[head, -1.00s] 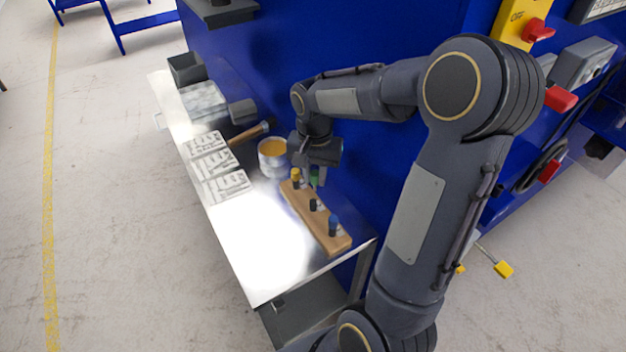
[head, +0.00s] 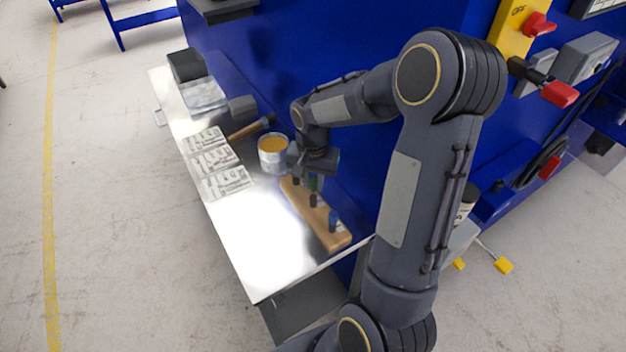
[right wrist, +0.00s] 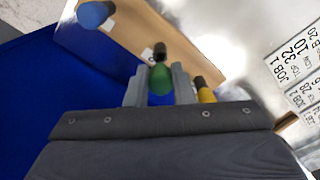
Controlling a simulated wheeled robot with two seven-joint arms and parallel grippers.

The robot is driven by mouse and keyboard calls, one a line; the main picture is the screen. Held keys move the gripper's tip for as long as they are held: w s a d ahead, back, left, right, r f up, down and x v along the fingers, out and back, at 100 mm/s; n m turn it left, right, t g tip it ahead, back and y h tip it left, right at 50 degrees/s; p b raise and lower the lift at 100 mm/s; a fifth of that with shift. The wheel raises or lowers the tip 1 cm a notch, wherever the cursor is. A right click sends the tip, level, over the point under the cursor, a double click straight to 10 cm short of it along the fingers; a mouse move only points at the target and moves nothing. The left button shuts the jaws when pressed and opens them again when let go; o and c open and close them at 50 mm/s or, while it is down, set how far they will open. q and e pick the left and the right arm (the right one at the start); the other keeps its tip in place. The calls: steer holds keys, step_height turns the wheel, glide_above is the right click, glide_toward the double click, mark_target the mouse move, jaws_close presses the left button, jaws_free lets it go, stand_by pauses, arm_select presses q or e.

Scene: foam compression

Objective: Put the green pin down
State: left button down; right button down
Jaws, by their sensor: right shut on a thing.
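The green pin (right wrist: 160,78) is between the two fingers of my right gripper (right wrist: 160,85) in the right wrist view. The gripper is shut on it. In the head view the green pin (head: 312,184) shows below my right gripper (head: 312,180), over the far end of the wooden block (head: 318,232). I cannot tell whether the pin touches the block. A blue pin (head: 332,219) stands at the block's near end and a black pin (head: 313,200) near its middle. A yellow pin (right wrist: 205,95) shows beside the fingers in the right wrist view. My left gripper is not in view.
A can with orange contents (head: 272,150) stands close to the left of my right gripper. Labelled white plates (head: 226,181), a hammer (head: 248,131) and a grey bin (head: 187,66) lie farther left and back. A blue wall is behind. The table's near part (head: 262,255) is bare.

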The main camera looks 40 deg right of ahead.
mark_target(313, 181)
steer(key=shift+f, duration=0.25)
steer(key=c, duration=1.3)
jaws_free()
steer(key=shift+o, duration=0.2)
steer(key=shift+r, duration=0.1)
steer(key=shift+r+p, duration=0.3)
steer(key=shift+r, duration=0.05)
steer(key=shift+r+p, duration=0.55)
steer(key=shift+r, duration=0.05)
step_height(313, 181, up, 10)
steer(key=b, duration=0.1)
steer(key=s+a+n+t+y, duration=0.3)
steer(key=s+a+n+t, duration=0.2)
steer(key=s+a, duration=0.9)
steer(key=s+n, duration=0.3)
steer(key=shift+s+n+t+y, duration=0.3)
steer(key=shift+s+y, duration=0.1)
